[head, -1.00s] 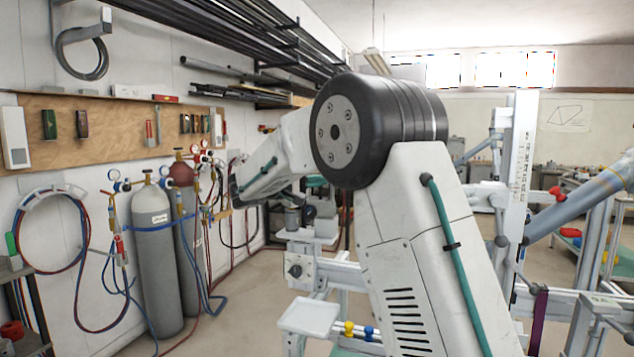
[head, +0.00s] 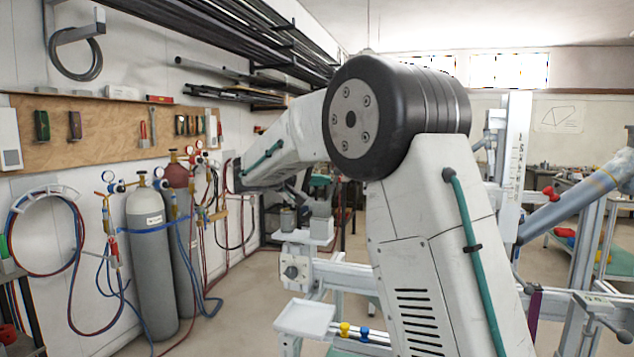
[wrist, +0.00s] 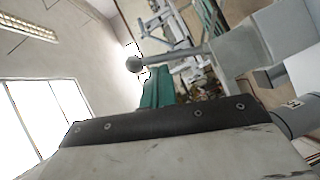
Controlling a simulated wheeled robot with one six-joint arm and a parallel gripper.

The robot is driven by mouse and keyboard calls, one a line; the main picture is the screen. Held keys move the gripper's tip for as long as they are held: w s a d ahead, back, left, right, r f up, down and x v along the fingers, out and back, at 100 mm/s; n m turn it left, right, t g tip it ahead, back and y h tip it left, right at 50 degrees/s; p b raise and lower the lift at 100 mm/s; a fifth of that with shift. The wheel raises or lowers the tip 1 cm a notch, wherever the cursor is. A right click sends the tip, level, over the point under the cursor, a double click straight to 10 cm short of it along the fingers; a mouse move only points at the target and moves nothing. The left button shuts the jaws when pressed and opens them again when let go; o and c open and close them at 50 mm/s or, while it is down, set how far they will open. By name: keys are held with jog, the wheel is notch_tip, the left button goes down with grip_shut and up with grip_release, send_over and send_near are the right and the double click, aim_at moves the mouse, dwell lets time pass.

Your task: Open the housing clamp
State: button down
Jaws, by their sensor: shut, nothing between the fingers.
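My gripper (wrist: 157,88) shows in the wrist view as shut teal fingers beyond a dark bolted plate, with nothing between them. Just past the fingertips is a grey lever with a round ball knob (wrist: 134,64). The lever runs right to a grey block (wrist: 262,45), which looks like the housing clamp. I cannot tell whether the fingers touch the lever. In the head view, a grey block with a short cylinder (head: 320,222) stands on the jig, left of my arm. My fingers are hidden or too small to make out there.
The pale jig frame (head: 340,275) spans the space behind my arm, with a small white tray (head: 304,318) at its front. Gas cylinders (head: 150,265) and hoses stand along the left wall. A blue-grey tube (head: 570,205) is on the right. Floor shows between wall and jig.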

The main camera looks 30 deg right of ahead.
jog(key=s+d+f+m+t+y, duration=0.3)
jog(key=s+d+m+y, duration=0.1)
jog(key=s+m+y, duration=0.1)
jog(key=shift+s+d+f+m+t+y, duration=0.15)
jog(key=shift+s+d+m+t+y, duration=0.25)
jog(key=shift+m, duration=0.4)
jog(key=shift+s, duration=0.1)
dwell(0.5)
jog(key=w+d+r+v, duration=0.1)
jog(key=r+v, duration=0.1)
jog(key=v, duration=1)
jog(key=shift+a+r, duration=0.35)
